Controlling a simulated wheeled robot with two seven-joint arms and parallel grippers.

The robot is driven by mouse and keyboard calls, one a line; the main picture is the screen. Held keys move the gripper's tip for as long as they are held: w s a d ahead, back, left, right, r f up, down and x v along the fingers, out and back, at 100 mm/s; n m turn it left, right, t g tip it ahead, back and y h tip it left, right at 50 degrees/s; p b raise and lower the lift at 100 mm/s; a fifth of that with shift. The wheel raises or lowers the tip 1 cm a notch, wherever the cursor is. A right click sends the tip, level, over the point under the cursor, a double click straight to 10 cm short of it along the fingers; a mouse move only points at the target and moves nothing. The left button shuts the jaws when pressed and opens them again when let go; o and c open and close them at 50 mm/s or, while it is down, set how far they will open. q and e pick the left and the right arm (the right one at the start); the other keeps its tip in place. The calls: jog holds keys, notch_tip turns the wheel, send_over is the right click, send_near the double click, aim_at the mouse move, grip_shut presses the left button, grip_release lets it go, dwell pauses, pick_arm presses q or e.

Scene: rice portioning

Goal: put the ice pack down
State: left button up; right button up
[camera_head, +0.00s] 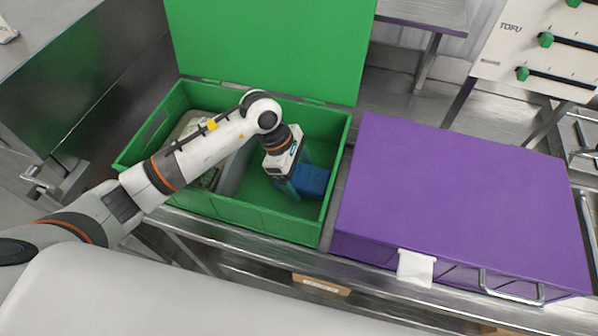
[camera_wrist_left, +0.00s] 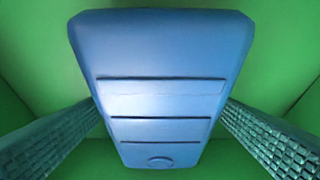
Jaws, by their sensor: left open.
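The blue ice pack (camera_head: 312,181) is inside the open green crate (camera_head: 262,222), towards its right side. My left gripper (camera_head: 290,188) reaches down into the crate right at the ice pack. In the left wrist view the ice pack (camera_wrist_left: 160,95) fills the middle, with green crate surfaces around it. The two textured fingers of my left gripper (camera_wrist_left: 160,135) stand open on either side of the pack's lower part. I cannot tell whether a finger still touches it. My right gripper is not in view.
Grey-white items (camera_head: 196,122) lie in the crate's left part, partly hidden by my arm. The green lid (camera_head: 270,45) stands raised behind. A closed purple box (camera_head: 460,190) stands close on the right. A white panel marked TOFU (camera_head: 510,50) is at the back right.

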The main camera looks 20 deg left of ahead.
pick_arm(q)
jog(key=shift+a+r, duration=0.15)
jog(key=shift+r, duration=0.15)
jog(key=b+v, duration=0.2)
jog(key=v, duration=0.9)
jog(key=shift+r+b, duration=0.25)
jog(key=shift+b, duration=0.05)
